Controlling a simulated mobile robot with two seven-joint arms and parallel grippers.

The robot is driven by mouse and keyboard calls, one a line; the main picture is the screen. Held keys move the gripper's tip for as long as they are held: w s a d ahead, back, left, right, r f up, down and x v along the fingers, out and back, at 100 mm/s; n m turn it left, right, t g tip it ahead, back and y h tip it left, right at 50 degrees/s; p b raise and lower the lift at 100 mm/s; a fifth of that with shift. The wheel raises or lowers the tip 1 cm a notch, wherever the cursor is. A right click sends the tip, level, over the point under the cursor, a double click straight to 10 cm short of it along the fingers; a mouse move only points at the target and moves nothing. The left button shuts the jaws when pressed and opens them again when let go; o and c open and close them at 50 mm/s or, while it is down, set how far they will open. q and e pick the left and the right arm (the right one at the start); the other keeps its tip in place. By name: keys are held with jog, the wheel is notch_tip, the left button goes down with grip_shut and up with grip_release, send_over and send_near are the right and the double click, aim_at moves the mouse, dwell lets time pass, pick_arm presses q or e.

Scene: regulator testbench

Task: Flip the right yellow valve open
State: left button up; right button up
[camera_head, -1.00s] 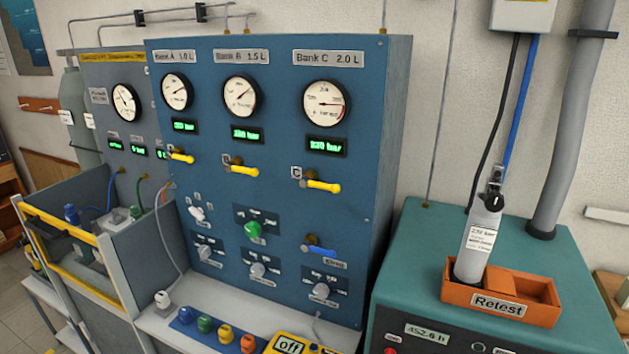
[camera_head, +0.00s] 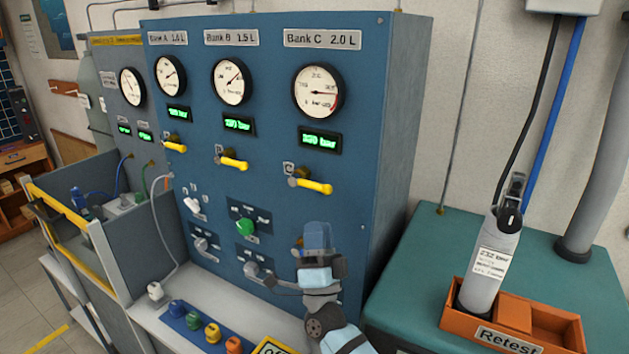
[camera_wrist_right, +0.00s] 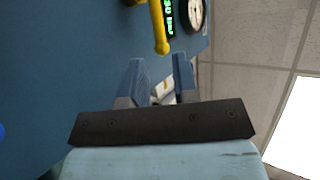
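The right yellow valve (camera_head: 314,184) sits under Bank C on the blue panel, its lever pointing right and slightly down. In the right wrist view a yellow lever (camera_wrist_right: 159,27) shows beyond the fingertips, apart from them. My right gripper (camera_head: 317,232) is below the Bank C valve, in front of the panel's lower right. In the wrist view its two fingers (camera_wrist_right: 158,70) stand apart with a clear gap, holding nothing. The gripper covers most of the blue valve and the knob below. My left gripper is not in view.
Two other yellow valves, under Bank B (camera_head: 233,162) and Bank A (camera_head: 174,144), are to the left. A green knob (camera_head: 244,226) sits lower left. An orange Retest tray (camera_head: 456,316) holding a grey cylinder (camera_head: 489,262) stands on the teal cabinet (camera_head: 421,262) at right.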

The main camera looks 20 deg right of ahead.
aim_at(315, 186)
jog(key=p+x, duration=0.2)
jog(key=x, duration=0.6)
jog(key=shift+r, duration=0.1)
jog(key=shift+w+r+y, duration=0.3)
jog(key=shift+w, duration=0.05)
jog(key=shift+d, duration=0.1)
grip_shut()
